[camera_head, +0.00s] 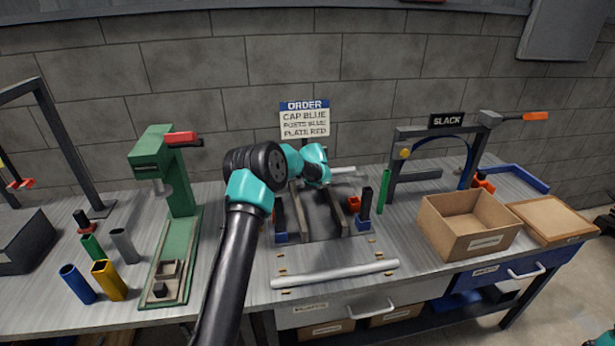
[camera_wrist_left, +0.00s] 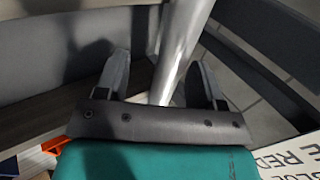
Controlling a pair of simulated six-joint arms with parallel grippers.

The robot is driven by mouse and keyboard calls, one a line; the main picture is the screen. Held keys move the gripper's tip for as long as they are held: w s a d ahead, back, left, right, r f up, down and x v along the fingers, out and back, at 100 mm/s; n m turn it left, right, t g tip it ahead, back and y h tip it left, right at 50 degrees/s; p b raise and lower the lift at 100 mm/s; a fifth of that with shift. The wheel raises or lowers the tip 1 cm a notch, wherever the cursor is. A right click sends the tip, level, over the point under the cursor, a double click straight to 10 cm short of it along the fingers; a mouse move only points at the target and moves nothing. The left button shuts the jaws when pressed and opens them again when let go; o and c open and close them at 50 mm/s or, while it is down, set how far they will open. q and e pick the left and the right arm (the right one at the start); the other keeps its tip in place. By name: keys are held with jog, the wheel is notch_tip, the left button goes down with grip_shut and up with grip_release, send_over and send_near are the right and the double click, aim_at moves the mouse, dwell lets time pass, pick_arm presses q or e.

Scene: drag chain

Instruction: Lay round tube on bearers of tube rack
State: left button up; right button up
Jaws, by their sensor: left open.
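My left arm reaches over the bench in the head view, its gripper (camera_head: 345,175) near the back, partly hidden behind its own links. In the left wrist view the gripper (camera_wrist_left: 162,78) is open. A silver round tube (camera_wrist_left: 181,40) runs between its fingers, nearer the right one; whether it touches is unclear. A pale round tube (camera_head: 335,274) lies crosswise at the bench's front, apart from the gripper. Two brown rails (camera_head: 341,218) stand on a dark base in the middle, possibly the rack's bearers; I cannot tell for sure.
Blue-footed posts (camera_head: 362,218) flank the rails. An open cardboard box (camera_head: 467,222) and a grey frame (camera_head: 393,160) stand right. An order sign (camera_head: 305,120) stands behind.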

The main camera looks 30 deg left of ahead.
pick_arm(q)
jog(key=v, duration=1.7)
jog(key=shift+r, duration=0.2)
jog(key=shift+d, duration=0.1)
